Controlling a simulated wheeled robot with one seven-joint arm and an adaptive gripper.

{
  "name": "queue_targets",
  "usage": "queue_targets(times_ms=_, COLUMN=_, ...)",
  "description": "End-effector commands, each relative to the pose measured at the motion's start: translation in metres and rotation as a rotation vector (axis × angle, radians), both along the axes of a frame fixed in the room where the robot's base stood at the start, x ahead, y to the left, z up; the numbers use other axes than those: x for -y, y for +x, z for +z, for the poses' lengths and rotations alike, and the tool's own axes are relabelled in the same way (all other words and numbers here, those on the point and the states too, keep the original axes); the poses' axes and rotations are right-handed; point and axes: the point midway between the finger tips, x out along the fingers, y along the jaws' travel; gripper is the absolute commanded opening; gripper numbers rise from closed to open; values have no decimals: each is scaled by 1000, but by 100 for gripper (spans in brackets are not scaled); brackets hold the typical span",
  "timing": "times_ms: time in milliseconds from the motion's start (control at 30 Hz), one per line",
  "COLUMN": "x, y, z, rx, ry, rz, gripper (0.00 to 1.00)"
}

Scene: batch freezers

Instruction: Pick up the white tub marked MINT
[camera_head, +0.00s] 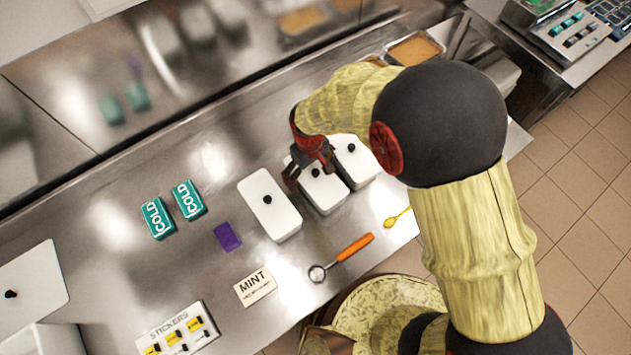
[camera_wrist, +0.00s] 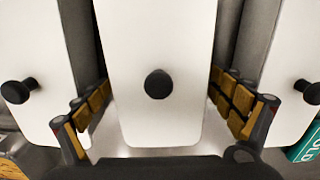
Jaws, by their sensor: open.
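Three white lidded tubs with black knobs stand side by side on the steel counter: the left tub (camera_head: 277,221), the middle tub (camera_head: 328,198) and the right tub (camera_head: 358,166). No MINT mark is readable on any tub. A card printed MINT (camera_head: 255,287) lies flat on the counter, in front of the left tub and apart from it. My gripper (camera_head: 312,172) is over the middle tub. In the wrist view my gripper (camera_wrist: 158,98) is open, its fingers on both sides of the middle tub (camera_wrist: 154,45). Whether they touch it is unclear.
Two teal COLD packs (camera_head: 157,218) and a purple block (camera_head: 228,237) are left of the tubs. An orange-handled scoop (camera_head: 342,258), a yellow spoon (camera_head: 397,217) and a STICKERS board (camera_head: 178,331) lie along the front. Neighbouring tubs leave narrow gaps beside my fingers.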

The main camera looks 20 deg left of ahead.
Motion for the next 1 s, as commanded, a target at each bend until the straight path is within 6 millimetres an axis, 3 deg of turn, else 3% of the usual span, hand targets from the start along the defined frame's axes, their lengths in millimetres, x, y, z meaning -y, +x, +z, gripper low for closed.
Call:
queue_targets(times_ms=67, x=0, y=0, z=1, rx=0, ry=0, rz=0, gripper=94)
queue_targets(times_ms=1000, x=0, y=0, z=1, rx=1, ry=1, rz=0, gripper=41)
